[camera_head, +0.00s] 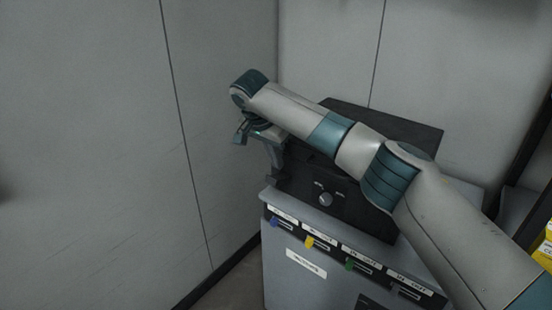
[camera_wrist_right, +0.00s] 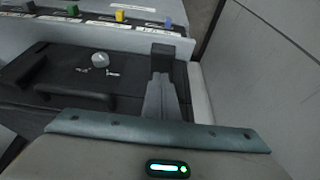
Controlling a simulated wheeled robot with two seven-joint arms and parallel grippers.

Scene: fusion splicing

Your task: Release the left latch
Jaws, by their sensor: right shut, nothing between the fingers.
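A black splicer box (camera_head: 345,203) with a round grey knob (camera_head: 325,199) on its front sits on top of a grey cabinet. My right arm reaches across and above it from the right. My right gripper (camera_head: 281,172) points down at the box's left side, its fingers together with nothing between them. In the right wrist view the gripper's dark fingertips (camera_wrist_right: 162,52) are beside the box (camera_wrist_right: 75,80), near the end closest to the coloured tabs. I cannot make out the left latch; the arm and gripper cover much of that side. My left gripper is not in view.
The grey cabinet (camera_head: 300,285) has a row of labelled slots with blue, yellow and green tabs along its upper front edge. Grey wall panels (camera_head: 215,130) stand close on the left and behind. Yellow boxes (camera_head: 545,245) are at the far right.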

